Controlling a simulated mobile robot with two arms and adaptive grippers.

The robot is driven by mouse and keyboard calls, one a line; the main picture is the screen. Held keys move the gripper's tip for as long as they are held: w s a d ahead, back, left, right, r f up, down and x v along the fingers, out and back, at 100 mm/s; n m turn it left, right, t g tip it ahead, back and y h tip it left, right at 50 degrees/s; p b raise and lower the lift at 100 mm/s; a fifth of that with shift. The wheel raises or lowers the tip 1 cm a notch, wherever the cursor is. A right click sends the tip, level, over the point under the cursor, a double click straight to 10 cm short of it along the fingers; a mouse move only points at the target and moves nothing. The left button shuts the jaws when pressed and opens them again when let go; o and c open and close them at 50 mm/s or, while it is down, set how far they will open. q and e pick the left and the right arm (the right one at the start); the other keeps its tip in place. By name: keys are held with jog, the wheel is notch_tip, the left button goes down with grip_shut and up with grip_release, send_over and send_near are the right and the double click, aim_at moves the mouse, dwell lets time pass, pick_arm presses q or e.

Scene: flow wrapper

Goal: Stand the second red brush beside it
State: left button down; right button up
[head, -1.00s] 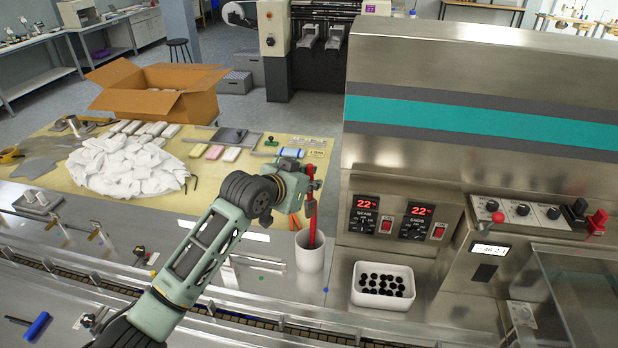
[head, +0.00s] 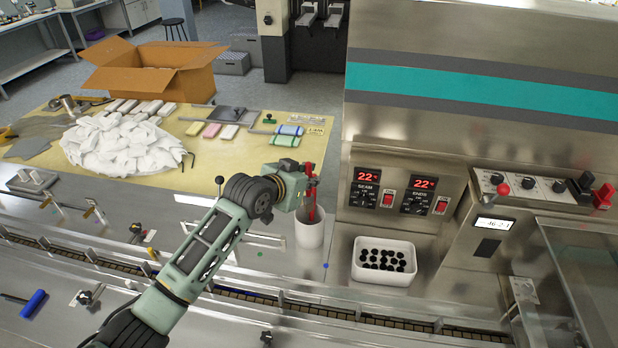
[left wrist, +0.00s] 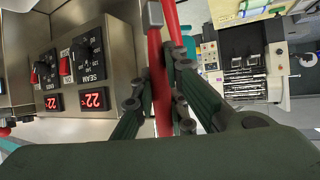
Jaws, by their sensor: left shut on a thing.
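In the head view red handle parts (head: 312,214) show at the cup's mouth, partly covered by the fingers. In the left wrist view the held handle runs between the fingers (left wrist: 158,105). A second red strip (left wrist: 171,18) shows close beside it at the top, near a grey piece (left wrist: 154,13). Whether the held brush's lower end touches the cup floor is hidden. My right gripper is not in view.
The steel machine with its heater panel (head: 396,192) stands close right of the cup. A white bin of black pieces (head: 384,278) sits to the cup's right. The conveyor (head: 260,296) runs in front. A yellow mat (head: 215,163) with a white pile lies behind left.

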aim_at(306, 202)
pick_arm(q)
jog(key=shift+f+b, duration=0.6)
jog(key=shift+f, duration=0.35)
jog(key=shift+f+b, duration=1.55)
jog(key=shift+f, duration=1.4)
jog(key=c, duration=1.7)
grip_release()
jog(key=v, duration=1.2)
jog(key=shift+f, duration=0.1)
